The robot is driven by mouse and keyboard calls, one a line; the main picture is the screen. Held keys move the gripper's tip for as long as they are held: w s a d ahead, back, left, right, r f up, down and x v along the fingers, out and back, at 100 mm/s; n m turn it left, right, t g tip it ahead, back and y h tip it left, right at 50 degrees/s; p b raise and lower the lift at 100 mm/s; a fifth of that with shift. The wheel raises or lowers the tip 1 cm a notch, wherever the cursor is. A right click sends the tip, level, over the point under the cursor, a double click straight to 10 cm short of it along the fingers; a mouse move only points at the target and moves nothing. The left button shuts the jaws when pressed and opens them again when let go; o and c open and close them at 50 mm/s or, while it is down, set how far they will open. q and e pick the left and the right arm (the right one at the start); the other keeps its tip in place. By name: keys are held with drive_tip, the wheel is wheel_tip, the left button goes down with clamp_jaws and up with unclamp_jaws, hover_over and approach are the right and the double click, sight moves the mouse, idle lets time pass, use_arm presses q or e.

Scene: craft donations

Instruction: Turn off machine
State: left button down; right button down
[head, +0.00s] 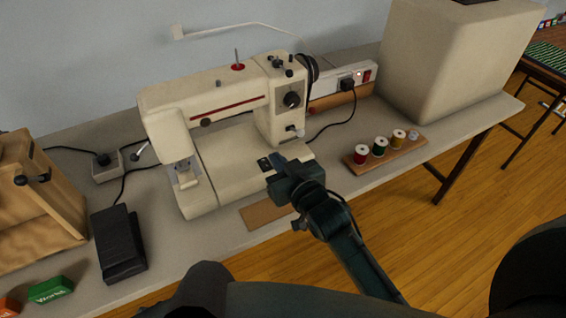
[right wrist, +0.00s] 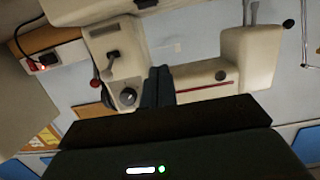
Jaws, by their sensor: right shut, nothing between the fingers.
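The cream sewing machine (head: 218,92) stands on the grey table, with a red stripe, a black dial (head: 291,99) and a dark handwheel (head: 311,68) at its right end. Behind that end, a white power strip (head: 325,90) holds a black plug (head: 347,84) and a red switch (head: 366,76). My right gripper (head: 274,163) is shut and empty, over the front right of the machine's base. In the right wrist view its closed fingers (right wrist: 158,84) lie in front of the machine (right wrist: 200,84); the red switch (right wrist: 48,59) shows at left. My left gripper is out of view.
A spool rack (head: 385,151) is right of my right gripper. A large cream box (head: 455,60) stands at the back right. A black pedal (head: 118,245) and wooden box (head: 40,200) are at left. Cords run behind and beside the machine.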

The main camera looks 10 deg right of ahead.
drive_tip(key=shift+r+v, duration=0.25)
drive_tip(key=shift+v, duration=0.9)
drive_tip(key=s+d+f+g, duration=0.1)
drive_tip(key=s+f+g, duration=0.1)
drive_tip(key=s+f, duration=0.4)
drive_tip(key=s+d+f+g+p, duration=0.1)
drive_tip(key=s+d+f+g, duration=0.1)
drive_tip(key=s+f, duration=0.5)
drive_tip(key=s, duration=0.4)
drive_tip(key=shift+s+f+g, duration=0.15)
drive_tip(key=shift+s+g, duration=0.25)
